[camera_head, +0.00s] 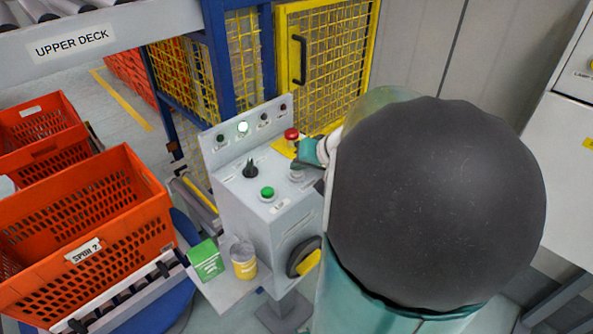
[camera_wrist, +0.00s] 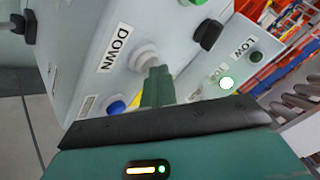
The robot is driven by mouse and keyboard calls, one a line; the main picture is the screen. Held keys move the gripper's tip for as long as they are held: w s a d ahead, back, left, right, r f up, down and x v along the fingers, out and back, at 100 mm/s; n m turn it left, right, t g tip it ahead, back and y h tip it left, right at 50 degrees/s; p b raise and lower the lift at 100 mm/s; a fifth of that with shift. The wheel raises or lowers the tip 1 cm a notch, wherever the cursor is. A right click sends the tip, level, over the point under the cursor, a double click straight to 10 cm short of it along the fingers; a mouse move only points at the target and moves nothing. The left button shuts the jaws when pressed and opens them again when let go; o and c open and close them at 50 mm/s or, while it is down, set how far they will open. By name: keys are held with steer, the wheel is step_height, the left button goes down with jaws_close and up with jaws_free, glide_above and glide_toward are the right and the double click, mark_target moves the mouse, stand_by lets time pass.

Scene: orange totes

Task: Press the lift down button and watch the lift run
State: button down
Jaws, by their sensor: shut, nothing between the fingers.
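The grey control console (camera_head: 240,190) stands in the middle of the head view. In the wrist view, a pale round button (camera_wrist: 146,57) sits beside the DOWN label (camera_wrist: 115,48). That button (camera_head: 296,176) also shows in the head view, right of the green button (camera_head: 267,193). My gripper (camera_wrist: 157,72) is shut and empty, its green fingertips right at the edge of the pale button; I cannot tell whether they touch it. In the head view my gripper (camera_head: 302,163) is just above the button, partly hidden by my arm. One panel lamp (camera_head: 243,127) glows; it also shows in the wrist view (camera_wrist: 227,83).
A black selector knob (camera_head: 250,170) and a red mushroom button (camera_head: 291,136) are close to my gripper. A green box (camera_head: 205,260) and a yellow can (camera_head: 244,262) stand on a side shelf. Orange totes (camera_head: 95,220) are at left; a yellow mesh gate (camera_head: 328,60) stands behind.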

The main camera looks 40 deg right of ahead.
mark_target(300, 173)
steer(key=shift+f, duration=0.3)
stand_by(0.5)
steer(key=shift+r, duration=3.45)
steer(key=s+a+n+g+y, duration=0.1)
steer(key=a+n+g, duration=0.25)
steer(key=a, duration=1.25)
steer(key=s+a+n+h, duration=0.2)
steer(key=s+a+n, duration=0.2)
steer(key=s+a, duration=0.4)
steer(key=a, duration=0.3)
steer(key=shift+s+f, duration=0.15)
steer(key=shift+s, duration=0.15)
